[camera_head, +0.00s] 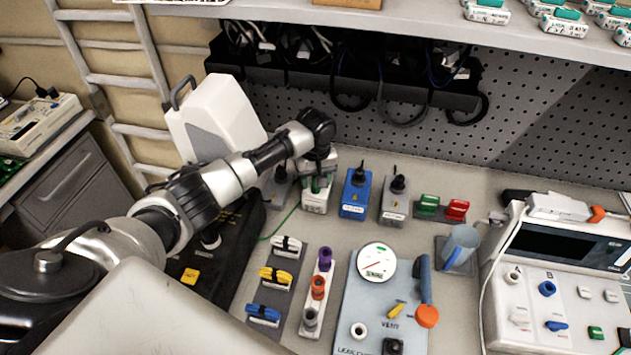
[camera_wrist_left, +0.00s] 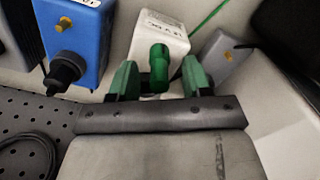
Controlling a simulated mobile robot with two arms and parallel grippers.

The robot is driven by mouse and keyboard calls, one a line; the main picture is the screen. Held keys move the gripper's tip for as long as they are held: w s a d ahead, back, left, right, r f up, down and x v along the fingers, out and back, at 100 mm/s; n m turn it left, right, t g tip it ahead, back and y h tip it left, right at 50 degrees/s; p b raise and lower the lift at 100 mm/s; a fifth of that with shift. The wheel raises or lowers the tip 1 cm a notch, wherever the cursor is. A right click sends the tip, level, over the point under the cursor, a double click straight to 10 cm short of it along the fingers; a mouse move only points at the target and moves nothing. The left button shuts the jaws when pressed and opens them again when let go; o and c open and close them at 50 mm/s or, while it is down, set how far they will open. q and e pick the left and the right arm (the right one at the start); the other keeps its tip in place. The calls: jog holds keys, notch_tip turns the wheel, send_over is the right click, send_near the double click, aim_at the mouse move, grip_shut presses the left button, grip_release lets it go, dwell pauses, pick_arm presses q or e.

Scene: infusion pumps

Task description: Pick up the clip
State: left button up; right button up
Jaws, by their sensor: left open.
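A white box (camera_wrist_left: 158,32) with a green cylindrical piece (camera_wrist_left: 158,68) stands at the back of the bench; the green piece may be the clip, but I cannot be sure. My left gripper (camera_wrist_left: 158,82) is open, its two green-padded fingers on either side of the green piece. I see no clear contact. In the head view my left gripper (camera_head: 318,180) points down over the white box (camera_head: 315,203) and partly hides its top. A green wire (camera_wrist_left: 207,28) runs from near the box. My right gripper is not in view.
A blue box (camera_head: 355,196) and a grey box (camera_head: 394,205) with black knobs stand close to the right. Another grey box (camera_wrist_left: 222,58) is beside the white one. A white case (camera_head: 215,115) stands behind my arm. Colored clamps (camera_head: 275,275) lie in front.

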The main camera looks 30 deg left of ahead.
pick_arm(q)
grip_shut()
jog(key=shift+r, duration=0.15)
